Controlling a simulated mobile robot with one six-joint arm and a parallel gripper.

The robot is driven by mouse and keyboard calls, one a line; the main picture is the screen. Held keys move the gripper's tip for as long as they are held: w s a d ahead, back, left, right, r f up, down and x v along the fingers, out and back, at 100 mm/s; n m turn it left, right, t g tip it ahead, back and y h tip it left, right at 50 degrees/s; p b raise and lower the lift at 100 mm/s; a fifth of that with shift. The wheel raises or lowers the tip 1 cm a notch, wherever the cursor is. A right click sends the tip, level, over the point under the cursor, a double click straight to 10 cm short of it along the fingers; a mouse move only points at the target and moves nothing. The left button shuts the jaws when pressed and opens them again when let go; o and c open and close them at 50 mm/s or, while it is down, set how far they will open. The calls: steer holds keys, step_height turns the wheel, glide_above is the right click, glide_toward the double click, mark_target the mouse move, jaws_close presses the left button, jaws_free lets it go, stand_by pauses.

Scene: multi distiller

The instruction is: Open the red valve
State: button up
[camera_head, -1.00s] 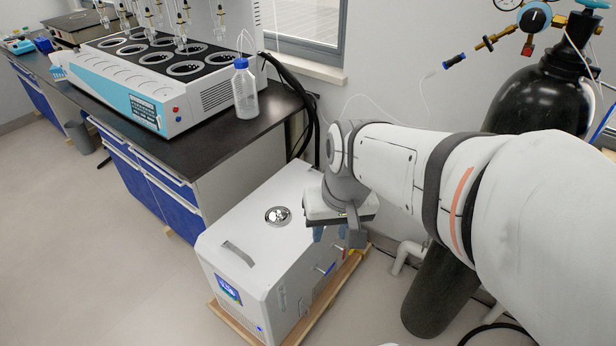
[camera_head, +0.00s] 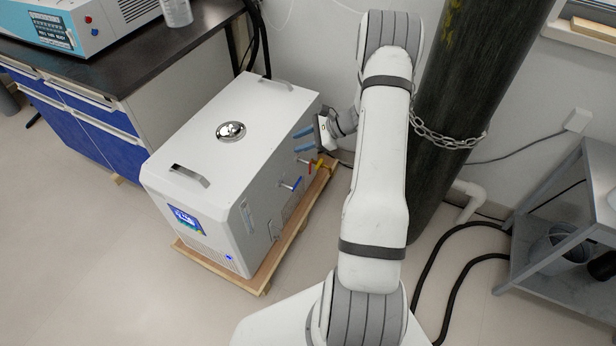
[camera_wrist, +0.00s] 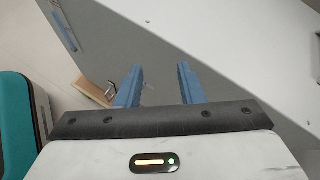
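The red valve (camera_head: 304,161) shows as a small red handle on the right side of the white chiller box (camera_head: 215,110) in the head view. A blue-handled valve (camera_head: 291,184) sits nearer the front on the same side. My gripper (camera_head: 303,138) is beside the rear of that side, a little above and behind the red valve, its blue fingers pointing left toward the box. In the wrist view my gripper (camera_wrist: 158,80) is open, with an empty gap between the fingers. I cannot make out the red valve in the wrist view.
A yellow part (camera_head: 320,163) lies just right of the red valve. The box stands on a wooden base (camera_head: 265,283). A dark chained cylinder (camera_head: 460,110) stands behind my arm, and a grey metal shelf (camera_head: 545,225) is at right. The floor in front is clear.

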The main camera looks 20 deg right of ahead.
mark_target(310, 171)
steer(key=d+f+m+t+h+b, duration=0.1)
steer(key=d+f+m+t+b, duration=0.25)
steer(key=f, duration=0.65)
steer(key=d+f+m+t+h+b, duration=0.1)
steer(key=d+f+m+t, duration=0.1)
steer(key=d+f+m, duration=0.65)
steer(key=w+a+f+n, duration=0.1)
steer(key=w+a, duration=0.1)
steer(key=w+a+f+n, duration=0.1)
steer(key=w+a+f, duration=0.1)
steer(key=w+a+f+n+b, duration=0.1)
steer(key=w+a+f, duration=0.1)
steer(key=shift+a+n, duration=0.15)
steer(key=shift+n, duration=0.25)
steer(key=shift+g, duration=0.25)
jaws_close()
steer(key=shift+a+f, duration=0.1)
steer(key=shift+a, duration=0.35)
steer(key=shift+d, duration=0.35)
